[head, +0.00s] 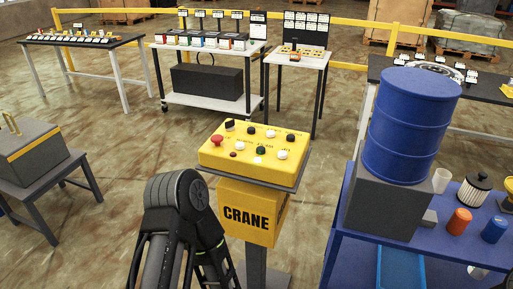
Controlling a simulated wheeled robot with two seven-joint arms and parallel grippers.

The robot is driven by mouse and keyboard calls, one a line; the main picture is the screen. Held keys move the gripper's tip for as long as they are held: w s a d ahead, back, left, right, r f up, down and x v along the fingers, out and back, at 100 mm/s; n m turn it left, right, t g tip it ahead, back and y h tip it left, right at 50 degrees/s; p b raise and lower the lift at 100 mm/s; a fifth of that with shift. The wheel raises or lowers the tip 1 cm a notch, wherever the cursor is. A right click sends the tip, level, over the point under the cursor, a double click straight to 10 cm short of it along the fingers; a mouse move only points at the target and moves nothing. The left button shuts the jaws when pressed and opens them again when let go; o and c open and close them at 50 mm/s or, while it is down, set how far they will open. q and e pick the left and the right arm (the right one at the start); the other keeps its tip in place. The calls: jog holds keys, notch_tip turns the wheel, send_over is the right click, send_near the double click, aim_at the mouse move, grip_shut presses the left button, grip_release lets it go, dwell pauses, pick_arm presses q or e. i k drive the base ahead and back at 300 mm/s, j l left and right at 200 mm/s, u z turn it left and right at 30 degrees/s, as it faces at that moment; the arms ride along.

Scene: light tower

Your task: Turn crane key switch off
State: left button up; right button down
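The yellow crane control box (254,147) stands on a grey plate on a post, left of the blue table. Its sloped top carries a red mushroom button (217,140), a black knob (230,125) at the far left corner, and several other black, white and red controls. The key switch cannot be told apart from the other controls at this size. A yellow sign reading CRANE (246,217) is on the front below. A black arm of mine rises from the bottom, in front and left of the box, apart from its controls. No gripper fingers can be made out.
A blue drum (411,125) stands on a grey block (381,207) on the blue table (336,262) at right, with a white cup (441,181) and orange can (459,221) nearby. A grey box (32,150) stands at left. Open floor surrounds the post.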

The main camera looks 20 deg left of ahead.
aim_at(229, 124)
jog(key=i+j+u, duration=0.1)
jog(key=j, duration=0.35)
jog(key=j+u, duration=0.1)
jog(key=j, duration=0.35)
jog(key=i+j+u, duration=0.1)
jog(key=j, duration=0.35)
jog(key=i+j+u, duration=0.1)
jog(key=j, duration=0.3)
jog(key=i+j+u, duration=0.1)
jog(key=i+j, duration=0.15)
jog(key=j, duration=0.15)
jog(key=i+j+u, duration=0.1)
jog(key=j, duration=0.3)
jog(key=i+j+u, duration=0.1)
jog(key=j, duration=0.3)
jog(key=i, duration=0.1)
